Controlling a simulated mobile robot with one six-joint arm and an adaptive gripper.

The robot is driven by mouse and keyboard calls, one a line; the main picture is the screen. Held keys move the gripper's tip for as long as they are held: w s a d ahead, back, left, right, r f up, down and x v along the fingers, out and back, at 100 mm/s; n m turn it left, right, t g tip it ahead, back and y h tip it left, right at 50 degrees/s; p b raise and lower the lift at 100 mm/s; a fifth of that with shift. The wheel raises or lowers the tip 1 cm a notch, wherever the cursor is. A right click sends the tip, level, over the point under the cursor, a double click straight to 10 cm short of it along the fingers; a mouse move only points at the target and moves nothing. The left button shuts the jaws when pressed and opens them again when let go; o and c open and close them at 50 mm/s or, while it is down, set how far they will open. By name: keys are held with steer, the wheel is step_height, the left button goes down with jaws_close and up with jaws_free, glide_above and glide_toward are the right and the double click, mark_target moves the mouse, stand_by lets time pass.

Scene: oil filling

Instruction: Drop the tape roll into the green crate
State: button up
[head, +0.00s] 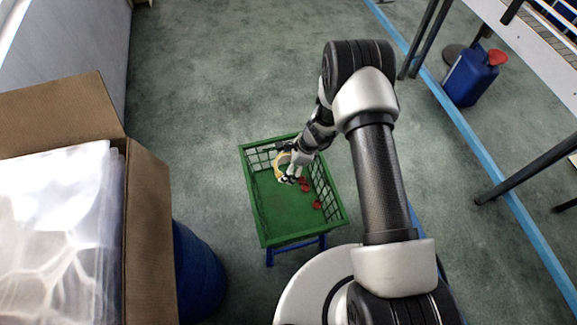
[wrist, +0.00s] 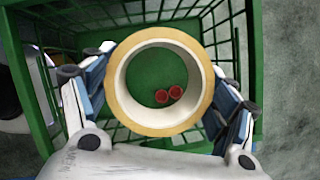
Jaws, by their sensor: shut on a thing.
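The tape roll (wrist: 118,82) is a pale yellow ring with a white inner core. My gripper (wrist: 160,90) is shut on it, with a finger on each side of the roll in the wrist view. In the head view, my gripper (head: 290,176) holds the tape roll (head: 281,160) over the far part of the green crate (head: 262,222). The green crate (wrist: 38,105) fills much of the wrist view behind the roll, with mesh walls and a solid green floor. How high the roll is above the crate floor is hard to tell.
Red caps (head: 317,204) lie on the crate floor, and two show through the roll's hole (wrist: 168,95). A cardboard box (head: 148,235) with clear plastic and a blue barrel (head: 198,270) stand at left. A blue canister (head: 468,78) is at upper right.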

step_height(320, 180, down, 6)
steer(key=b, duration=0.3)
steer(key=shift+f+b, duration=0.25)
steer(key=shift+b, duration=0.05)
steer(key=o, duration=1.2)
steer(key=v, duration=1.2)
steer(key=shift+d, duration=0.1)
